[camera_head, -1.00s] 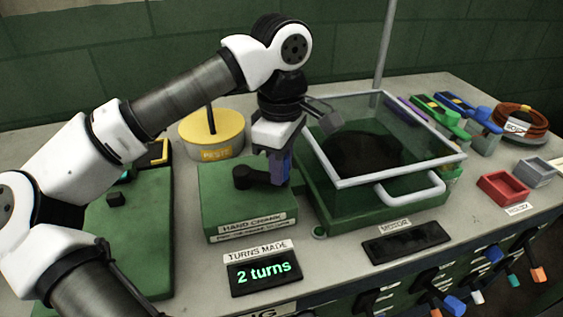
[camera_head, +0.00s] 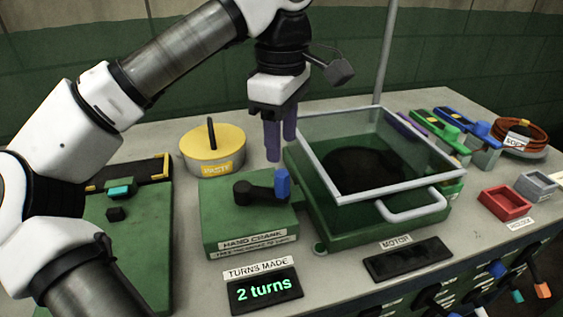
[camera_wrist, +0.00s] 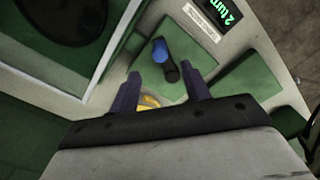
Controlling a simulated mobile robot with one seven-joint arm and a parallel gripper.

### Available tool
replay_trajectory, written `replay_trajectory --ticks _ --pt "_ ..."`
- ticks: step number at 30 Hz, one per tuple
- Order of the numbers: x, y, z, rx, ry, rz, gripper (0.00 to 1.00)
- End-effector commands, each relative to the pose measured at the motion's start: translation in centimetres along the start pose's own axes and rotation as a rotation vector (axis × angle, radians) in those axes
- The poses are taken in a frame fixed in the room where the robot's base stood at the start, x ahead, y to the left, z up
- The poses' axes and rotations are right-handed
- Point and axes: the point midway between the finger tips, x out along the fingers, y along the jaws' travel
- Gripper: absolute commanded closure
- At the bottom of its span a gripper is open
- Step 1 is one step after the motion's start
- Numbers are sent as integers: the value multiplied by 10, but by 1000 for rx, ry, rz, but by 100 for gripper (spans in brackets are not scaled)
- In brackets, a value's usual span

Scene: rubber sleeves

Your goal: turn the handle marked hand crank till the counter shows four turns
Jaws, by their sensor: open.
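The hand crank is a black arm (camera_head: 255,190) with an upright blue handle (camera_head: 282,184) at its right end. It sits on a green box (camera_head: 250,225) labelled HAND CRANK. The counter (camera_head: 264,291) in front of it reads "2 turns". My gripper (camera_head: 281,152) is open and empty, its purple fingers pointing down above and behind the blue handle, apart from it. In the wrist view the blue handle (camera_wrist: 160,50) lies beyond and between the fingertips (camera_wrist: 164,82).
A glass-covered frame with a grey handle (camera_head: 412,205) stands close right of the crank box. A yellow-lidded pot (camera_head: 213,150) is behind left. A dark MOTOR panel (camera_head: 408,258) lies in front. Red (camera_head: 505,203) and grey trays sit at far right.

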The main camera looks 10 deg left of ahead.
Motion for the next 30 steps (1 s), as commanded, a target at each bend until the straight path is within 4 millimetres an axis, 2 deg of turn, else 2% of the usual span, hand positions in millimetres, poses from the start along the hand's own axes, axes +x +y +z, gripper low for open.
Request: replay_trajectory --ticks 1,3,9,30 --pt "-13 0 0 -5 4 2 53" --pt "-25 0 0 -3 4 2 53" --pt "-43 0 -1 -3 3 0 53" --pt "-46 0 0 -2 2 0 53"
